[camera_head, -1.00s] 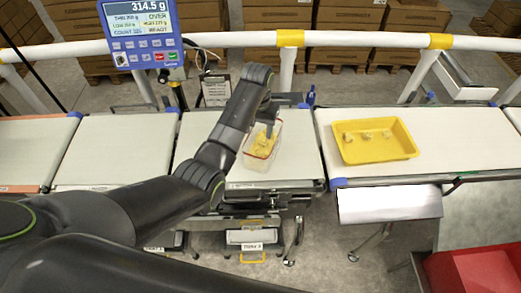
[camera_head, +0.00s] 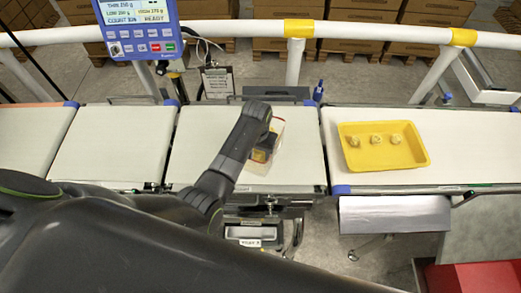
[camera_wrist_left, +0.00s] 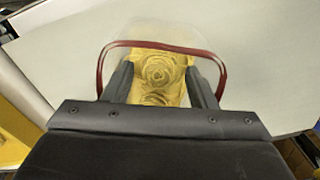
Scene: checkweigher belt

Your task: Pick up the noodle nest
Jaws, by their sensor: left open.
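A clear container (camera_head: 258,168) with a dark red rim sits on the middle belt section. In the left wrist view, a coiled yellow noodle nest (camera_wrist_left: 158,72) lies inside the container (camera_wrist_left: 212,55), with more yellow noodle just below it, partly hidden by my gripper body. My left gripper (camera_head: 263,150) reaches down into the container. In the wrist view its two dark fingers stand apart on either side of the nest (camera_wrist_left: 158,80); I cannot tell whether they touch it. The head view of the nest is blocked by my gripper. My right gripper is not seen.
A yellow tray (camera_head: 385,158) with three small noodle nests (camera_head: 376,140) sits on the right belt. A blue weighing display (camera_head: 140,30) stands behind on the left. A white rail (camera_head: 230,29) runs along the back. The left belt sections are clear.

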